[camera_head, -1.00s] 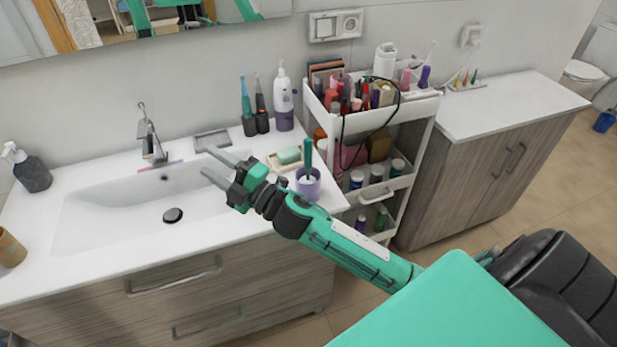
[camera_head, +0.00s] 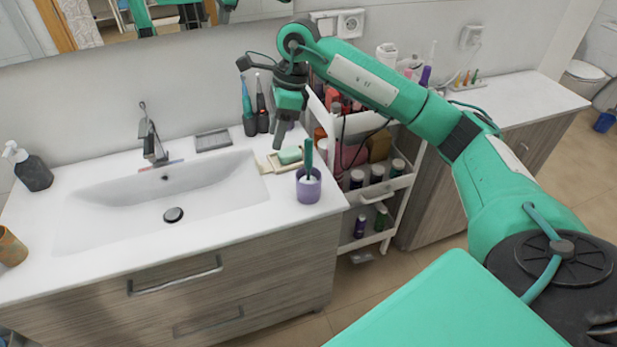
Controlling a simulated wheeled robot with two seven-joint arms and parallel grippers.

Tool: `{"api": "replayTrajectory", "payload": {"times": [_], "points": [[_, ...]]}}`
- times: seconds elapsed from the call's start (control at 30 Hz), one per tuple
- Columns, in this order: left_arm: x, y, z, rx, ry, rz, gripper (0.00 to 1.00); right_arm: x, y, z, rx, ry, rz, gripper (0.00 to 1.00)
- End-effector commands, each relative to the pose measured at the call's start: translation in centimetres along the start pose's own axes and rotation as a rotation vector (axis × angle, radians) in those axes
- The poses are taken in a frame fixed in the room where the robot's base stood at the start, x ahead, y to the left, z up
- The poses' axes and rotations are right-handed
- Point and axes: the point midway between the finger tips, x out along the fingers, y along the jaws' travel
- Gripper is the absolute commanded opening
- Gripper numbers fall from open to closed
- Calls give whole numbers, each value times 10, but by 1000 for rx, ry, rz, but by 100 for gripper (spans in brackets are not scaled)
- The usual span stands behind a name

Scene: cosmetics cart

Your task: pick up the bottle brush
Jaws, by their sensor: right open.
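A green-handled item, which looks like the bottle brush (camera_head: 308,158), stands upright in a purple cup (camera_head: 309,187) near the right edge of the sink counter. Its lower end is hidden in the cup. My right gripper (camera_head: 279,130) points down above the counter, behind and left of the cup in the picture. It is open, with nothing seen between its fingers, and is apart from the brush. My left gripper is not in view.
A soap dish with green soap (camera_head: 290,155) lies close behind the cup. Electric toothbrushes (camera_head: 248,110) stand by the wall. A white cart (camera_head: 390,186) full of cosmetics stands to the right. The sink basin (camera_head: 130,212) is empty.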

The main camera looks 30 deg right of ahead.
Motion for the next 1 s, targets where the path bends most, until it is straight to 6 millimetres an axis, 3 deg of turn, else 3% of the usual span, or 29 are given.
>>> {"api": "replayTrajectory", "payload": {"times": [0.1, 0.2, 0.3, 0.47, 0.8, 1.0], "points": [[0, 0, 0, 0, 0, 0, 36, -35, -16, -37, 32, 166, -70, 45], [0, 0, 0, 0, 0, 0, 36, -53, -22, -55, 54, 249, -96, 45], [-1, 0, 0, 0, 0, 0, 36, -58, -24, -64, 64, 285, -104, 45], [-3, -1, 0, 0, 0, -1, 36, -44, -25, -69, 67, 291, -101, 45], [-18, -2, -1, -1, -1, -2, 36, 8, -30, -84, 66, 289, -101, 45], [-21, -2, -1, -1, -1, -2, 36, 22, -32, -88, 65, 287, -103, 45]]}}
